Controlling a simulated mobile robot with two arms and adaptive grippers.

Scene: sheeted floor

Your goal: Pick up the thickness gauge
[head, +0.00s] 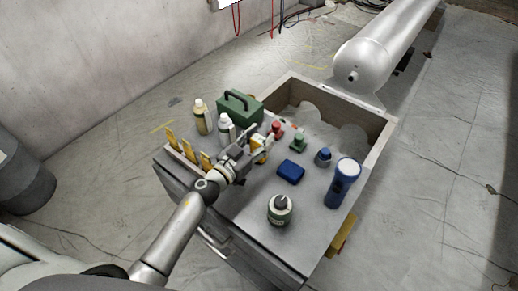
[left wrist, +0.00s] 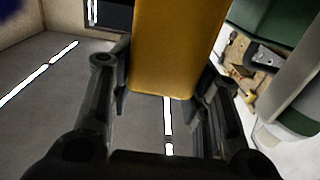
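The thickness gauge looks to be the small yellow item (head: 262,146) among the things on the grey worktop. In the left wrist view a yellow body (left wrist: 175,45) fills the space between my left fingers, its lower end near the pads. My left gripper (head: 252,143) reaches in from the left over the worktop, its fingers spread on either side of the yellow item. It also shows in the left wrist view (left wrist: 162,92), where I see no clear grip on it. Part of the gauge is hidden behind the gripper in the head view. My right gripper is not in view.
Bottles (head: 201,117), a green case (head: 241,107) and upright yellow pieces (head: 188,150) stand close to my left gripper. A blue box (head: 291,171), a blue flashlight (head: 343,182) and a round jar (head: 280,210) stand to the right.

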